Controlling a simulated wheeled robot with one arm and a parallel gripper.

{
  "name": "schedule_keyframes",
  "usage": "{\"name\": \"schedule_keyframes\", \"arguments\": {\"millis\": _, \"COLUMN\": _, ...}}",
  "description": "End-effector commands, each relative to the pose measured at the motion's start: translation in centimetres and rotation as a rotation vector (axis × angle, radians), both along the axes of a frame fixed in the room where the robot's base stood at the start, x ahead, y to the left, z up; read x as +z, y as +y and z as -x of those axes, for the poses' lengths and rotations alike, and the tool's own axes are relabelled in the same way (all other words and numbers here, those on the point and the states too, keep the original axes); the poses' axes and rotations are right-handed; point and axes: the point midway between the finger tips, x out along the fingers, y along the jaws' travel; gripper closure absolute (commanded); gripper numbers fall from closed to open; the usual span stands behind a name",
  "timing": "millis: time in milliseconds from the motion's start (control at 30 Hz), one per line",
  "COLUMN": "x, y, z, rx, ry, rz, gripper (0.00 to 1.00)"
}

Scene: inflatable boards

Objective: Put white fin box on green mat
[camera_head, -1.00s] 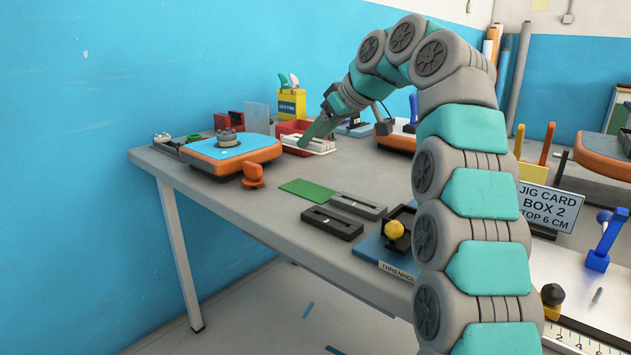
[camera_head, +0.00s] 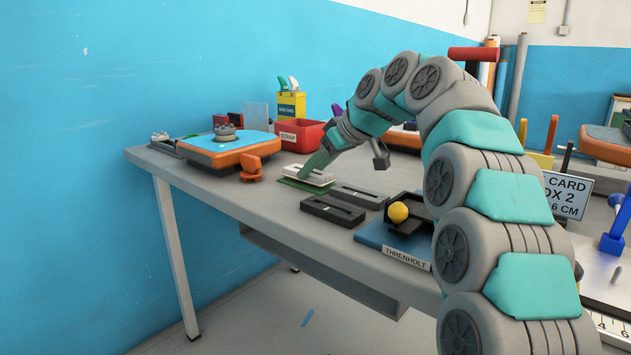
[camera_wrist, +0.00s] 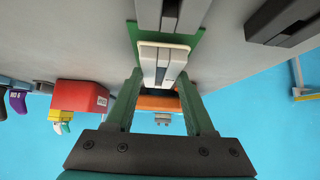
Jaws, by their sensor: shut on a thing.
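The white fin box (camera_head: 308,174), a pale slotted bar, is held at the tip of my gripper (camera_head: 316,163). It is over the green mat (camera_head: 290,183), whose edge shows along its near side. I cannot tell whether it rests on the mat or is just above it. In the wrist view the white fin box (camera_wrist: 163,58) lies between the two green fingers of my gripper (camera_wrist: 160,80). The green mat (camera_wrist: 193,55) shows beside and beyond it there.
A grey fin box (camera_head: 358,196) and a black one (camera_head: 332,211) lie close by. The red bin (camera_head: 300,135) stands behind, and an orange-and-blue board (camera_head: 228,151) is to the left.

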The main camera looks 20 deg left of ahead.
Motion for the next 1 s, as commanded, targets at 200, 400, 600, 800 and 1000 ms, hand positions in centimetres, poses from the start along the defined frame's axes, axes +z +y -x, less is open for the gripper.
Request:
{"name": "schedule_keyframes", "arguments": {"millis": 200, "x": -0.8, "y": -0.02, "z": 0.02, "rx": 0.001, "ry": -0.001, "rz": 0.0, "gripper": 1.0}}
{"name": "schedule_keyframes", "arguments": {"millis": 400, "x": -1.12, "y": -0.02, "z": 0.02, "rx": 0.001, "ry": -0.001, "rz": 0.0, "gripper": 1.0}}
{"name": "schedule_keyframes", "arguments": {"millis": 600, "x": -1.04, "y": 0.0, "z": 0.01, "rx": 0.001, "ry": -0.001, "rz": 0.0, "gripper": 0.26}}
{"name": "schedule_keyframes", "arguments": {"millis": 800, "x": -1.04, "y": 0.0, "z": 0.01, "rx": 0.001, "ry": -0.001, "rz": 0.0, "gripper": 0.16}}
{"name": "schedule_keyframes", "arguments": {"millis": 1000, "x": -0.81, "y": 0.0, "z": 0.01, "rx": 0.001, "ry": -0.001, "rz": 0.0, "gripper": 0.16}}
